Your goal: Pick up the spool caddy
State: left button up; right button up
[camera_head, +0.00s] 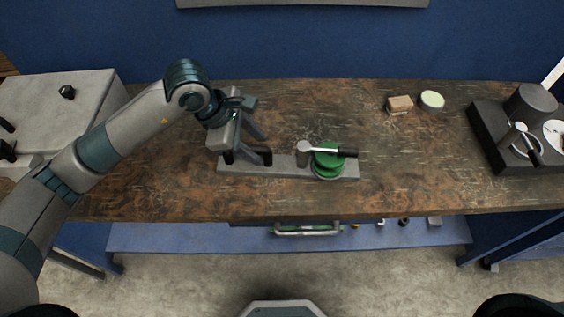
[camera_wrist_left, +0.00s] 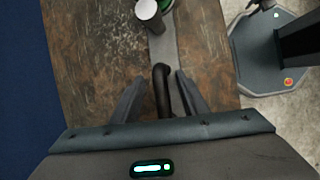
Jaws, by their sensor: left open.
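The spool caddy is a long grey bar (camera_head: 345,171) lying on the brown workbench, with a green spool (camera_head: 327,164) and a short grey cylinder (camera_head: 303,159) near its right end. A dark handle (camera_wrist_left: 162,88) rises from its left part. My left gripper (camera_head: 262,146) is over that left part. In the left wrist view its two fingers (camera_wrist_left: 158,80) stand apart, one on each side of the handle, with gaps between. Whether the fingertips reach down beside the handle is hard to tell. My right gripper is not in view.
A small tan block (camera_head: 399,103) and a round pale-topped tin (camera_head: 431,100) stand at the back right. A dark tray (camera_head: 484,122) with cups is at the far right. The bench's front middle is clear.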

pick_arm(q)
grip_shut()
jog(key=shift+r, duration=0.1)
dwell(1.2)
